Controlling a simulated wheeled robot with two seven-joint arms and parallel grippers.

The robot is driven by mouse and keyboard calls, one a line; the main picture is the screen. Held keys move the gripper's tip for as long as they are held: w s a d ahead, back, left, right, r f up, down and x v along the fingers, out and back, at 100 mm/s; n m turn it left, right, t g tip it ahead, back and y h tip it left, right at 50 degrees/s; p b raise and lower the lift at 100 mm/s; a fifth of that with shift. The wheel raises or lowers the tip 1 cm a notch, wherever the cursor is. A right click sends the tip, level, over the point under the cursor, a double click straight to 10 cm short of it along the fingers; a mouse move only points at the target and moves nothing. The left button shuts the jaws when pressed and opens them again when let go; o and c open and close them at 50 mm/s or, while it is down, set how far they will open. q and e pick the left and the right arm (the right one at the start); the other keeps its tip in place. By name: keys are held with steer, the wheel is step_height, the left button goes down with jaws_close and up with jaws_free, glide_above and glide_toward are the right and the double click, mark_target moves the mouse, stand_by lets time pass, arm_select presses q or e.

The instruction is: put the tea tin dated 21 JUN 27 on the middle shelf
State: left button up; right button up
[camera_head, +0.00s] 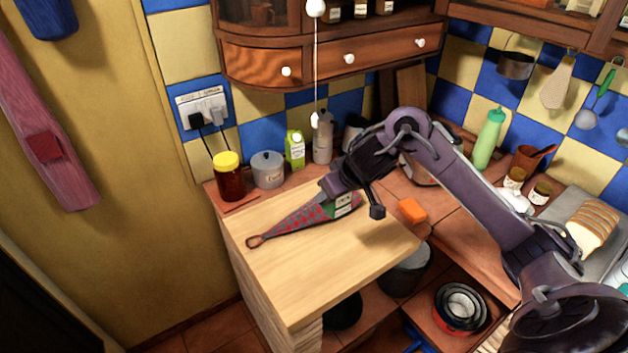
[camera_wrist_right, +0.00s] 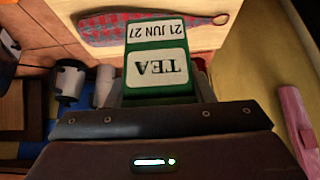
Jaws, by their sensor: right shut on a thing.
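The tea tin (camera_wrist_right: 157,65) is green with white labels reading TEA and 21 JUN 27. The lettering is upside down in the right wrist view. My right gripper (camera_wrist_right: 161,92) is shut on the tin, with a finger at each side. In the head view the tin (camera_head: 344,204) shows only in part below my right gripper (camera_head: 336,188), over the wooden worktop (camera_head: 285,285). I cannot tell its height above the worktop. Which shelf is the middle one is not clear. My left gripper is not in view.
A yellow-lidded jar (camera_head: 229,180), a grey canister (camera_head: 268,170) and a green carton (camera_head: 295,149) stand behind. An orange block (camera_head: 412,210) lies to the right. A wooden wall cabinet (camera_head: 320,55) hangs above; pots sit below.

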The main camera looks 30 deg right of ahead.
steer(key=shift+r, duration=0.35)
